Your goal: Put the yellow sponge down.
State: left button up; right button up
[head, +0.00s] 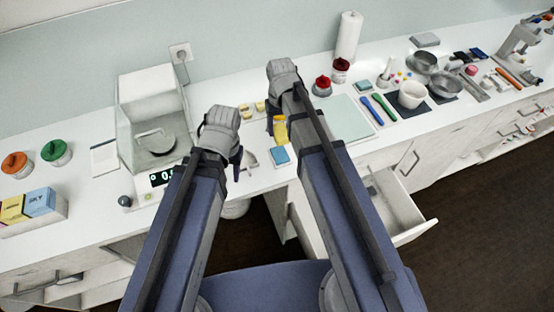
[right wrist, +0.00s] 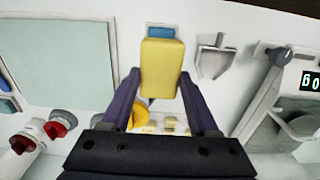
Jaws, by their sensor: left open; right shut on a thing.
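The yellow sponge (right wrist: 162,62) is between the two fingers of my right gripper (right wrist: 160,80) in the right wrist view, gripped from both sides. In the head view the sponge (head: 281,131) shows below the right gripper (head: 272,122), over the white counter (head: 262,178). The right gripper is shut on it. A blue pad (head: 280,156) lies just in front of the sponge; it also shows in the right wrist view (right wrist: 161,31), partly covered by the sponge. Whether the sponge touches the counter cannot be told. My left gripper (head: 237,163) is open and empty beside the scale.
The scale with its glass shield (head: 152,110) stands left. A metal scoop (right wrist: 214,58) lies beside the blue pad. An orange-yellow round thing (right wrist: 140,114) is partly hidden behind a finger. Red-topped jars (head: 322,86) and a pale green mat (head: 346,118) are right. A drawer (head: 395,205) stands open.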

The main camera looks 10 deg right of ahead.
jog(key=shift+w+f+b, duration=0.1)
jog(key=shift+f+b, duration=0.2)
jog(key=shift+f, duration=0.05)
notch_tip(320, 180, down, 6)
jog(key=b, duration=0.5)
jog(key=shift+r+b, duration=0.1)
jog(key=shift+b, duration=0.25)
notch_tip(320, 180, down, 4)
jog(key=b, duration=0.3)
jog(key=shift+r+b, duration=0.15)
jog(key=shift+b, duration=0.2)
jog(key=o, duration=1.2)
